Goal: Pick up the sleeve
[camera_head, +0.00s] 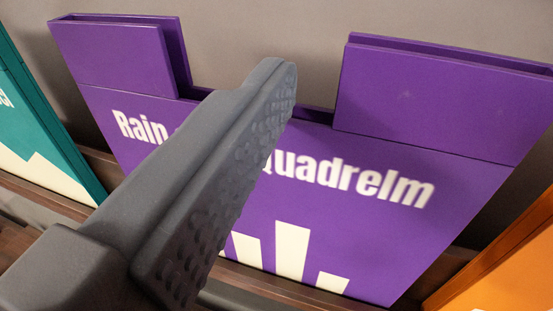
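The purple sleeve (420,237) stands in the middle of the camera_head view, its top edge cut by a wide notch between two raised sides. It bears white lettering, partly hidden, reading "Rain" and "quadrelm", with white bars below. One dark grey finger of my gripper (264,100) crosses in front of the sleeve, its tip at the notch. Its studded inner pad shows bare, with nothing against it. The other finger is not in view. I cannot tell whether the visible finger touches the sleeve.
A teal and white sleeve (45,125) stands close on the left. An orange one (510,262) stands at the lower right. A dark wooden shelf ledge (262,284) runs beneath them. A plain grey-brown back panel (300,32) is behind; the space above the notch is clear.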

